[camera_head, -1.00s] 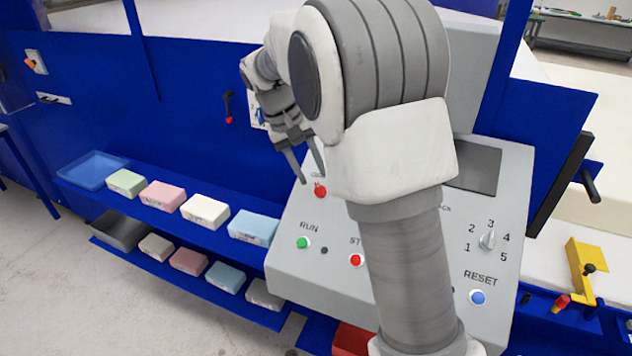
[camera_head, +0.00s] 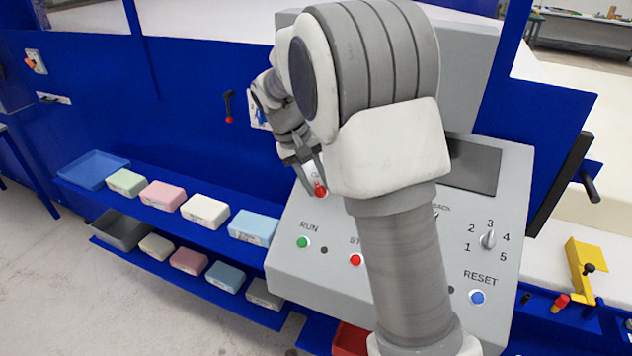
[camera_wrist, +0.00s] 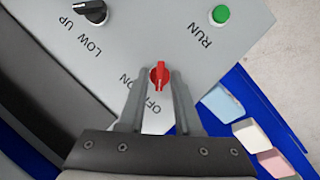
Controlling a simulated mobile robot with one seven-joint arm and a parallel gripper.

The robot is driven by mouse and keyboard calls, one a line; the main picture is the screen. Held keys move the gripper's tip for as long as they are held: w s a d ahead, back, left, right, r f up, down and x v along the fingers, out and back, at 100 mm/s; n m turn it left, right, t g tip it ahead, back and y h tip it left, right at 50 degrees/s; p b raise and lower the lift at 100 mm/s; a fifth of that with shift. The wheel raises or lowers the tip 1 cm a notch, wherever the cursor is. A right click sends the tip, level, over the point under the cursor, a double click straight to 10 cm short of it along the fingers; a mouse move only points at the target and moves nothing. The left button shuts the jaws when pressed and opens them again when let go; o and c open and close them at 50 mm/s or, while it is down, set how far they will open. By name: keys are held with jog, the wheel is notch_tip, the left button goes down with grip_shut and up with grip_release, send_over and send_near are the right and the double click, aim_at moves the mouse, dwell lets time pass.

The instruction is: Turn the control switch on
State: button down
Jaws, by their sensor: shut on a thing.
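The control switch is a small red knob (camera_head: 320,190) on the upper left of the grey sloping control panel (camera_head: 290,268). In the wrist view the red knob (camera_wrist: 159,74) sits between my fingertips, with "ON" and "OFF" lettering beside it, partly hidden by a finger. My gripper (camera_head: 314,189) reaches down to the panel and is shut on this knob; it also shows in the wrist view (camera_wrist: 160,78). My arm hides the middle of the panel in the head view.
A green RUN button (camera_head: 303,242), a red button (camera_head: 355,260), a blue RESET button (camera_head: 478,297) and a numbered dial (camera_head: 488,239) share the panel. A black LOW/UP knob (camera_wrist: 92,11) is nearby. Shelves with several foam blocks (camera_head: 205,211) lie left.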

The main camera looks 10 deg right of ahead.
jog(key=shift+m, duration=0.3)
jog(key=m+y+b, duration=0.1)
jog(key=m+b, duration=0.1)
jog(key=m, duration=0.1)
jog(key=shift+d+y, duration=0.25)
jog(key=shift+y, duration=0.15)
jog(key=m+t+y+b, duration=0.1)
jog(key=m, duration=0.2)
jog(key=shift+d+m+b, duration=0.1)
jog(key=shift+m+b, duration=0.2)
jog(key=shift+b, duration=0.05)
jog(key=m+y+b, duration=0.1)
jog(key=m, duration=0.1)
jog(key=m+t+b, duration=0.1)
jog(key=shift+s+d+m+y, duration=0.15)
jog(key=shift+s+m+y, duration=0.05)
jog(key=shift+m+y, duration=0.2)
jog(key=shift+s+m+t+y+b, duration=0.1)
jog(key=shift+m+t+y+b, duration=0.2)
jog(key=shift+m+t+b, duration=0.9)
jog(key=shift+r+m+g, duration=0.1)
jog(key=shift+m+g, duration=0.2)
jog(key=shift+m, duration=0.3)
jog(key=c, duration=0.9)
grip_release()
